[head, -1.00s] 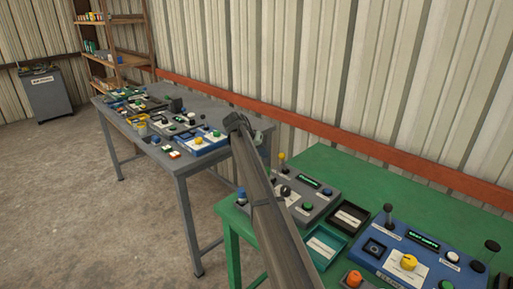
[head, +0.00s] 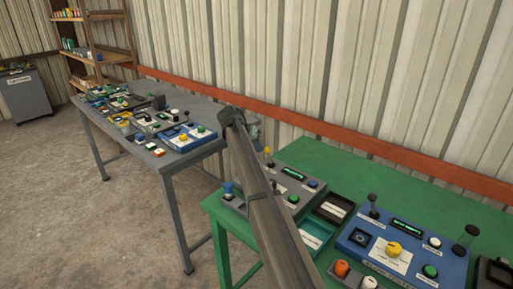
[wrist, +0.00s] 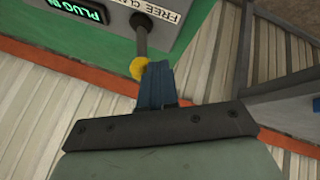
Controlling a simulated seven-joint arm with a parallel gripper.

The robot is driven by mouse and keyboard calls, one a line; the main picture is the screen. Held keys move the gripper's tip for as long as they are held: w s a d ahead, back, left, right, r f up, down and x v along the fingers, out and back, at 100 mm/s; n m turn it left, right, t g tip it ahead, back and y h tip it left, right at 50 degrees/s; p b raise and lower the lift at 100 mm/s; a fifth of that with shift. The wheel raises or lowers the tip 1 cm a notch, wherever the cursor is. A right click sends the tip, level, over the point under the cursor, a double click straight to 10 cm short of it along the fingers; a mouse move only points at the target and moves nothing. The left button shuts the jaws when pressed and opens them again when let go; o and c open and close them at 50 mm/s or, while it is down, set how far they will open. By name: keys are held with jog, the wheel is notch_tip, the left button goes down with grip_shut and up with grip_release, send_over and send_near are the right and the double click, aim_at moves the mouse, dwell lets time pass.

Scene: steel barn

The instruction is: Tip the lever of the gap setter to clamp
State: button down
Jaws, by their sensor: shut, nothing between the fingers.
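The gap setter is a grey panel (head: 315,188) at the far left of the green table. In the head view my arm hides part of the panel.
A blue panel (head: 385,255) with knobs and levers stands to the right on the green table (head: 340,160). Dark and teal trays (head: 333,208) lie between the panels. A grey table (head: 172,180) with more devices stands left. The corrugated wall is close behind.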

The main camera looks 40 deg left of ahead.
aim_at(265, 150)
jog(key=shift+d+r+y, duration=0.1)
jog(key=shift+d+y, duration=0.2)
jog(key=shift+d, duration=0.05)
jog(key=shift+s+d+r+m+y, duration=0.1)
jog(key=shift+d+r+m+y, duration=0.15)
jog(key=shift+d+y, duration=0.3)
jog(key=shift+d+r+m+y, duration=0.1)
jog(key=shift+d+m+y, duration=0.15)
jog(key=shift+d+y, duration=0.3)
jog(key=d+m+y, duration=0.1)
jog(key=d+y, duration=0.2)
jog(key=shift+d+r, duration=0.15)
jog(key=shift+d, duration=0.35)
jog(key=shift+r, duration=0.15)
jog(key=shift+r, duration=0.65)
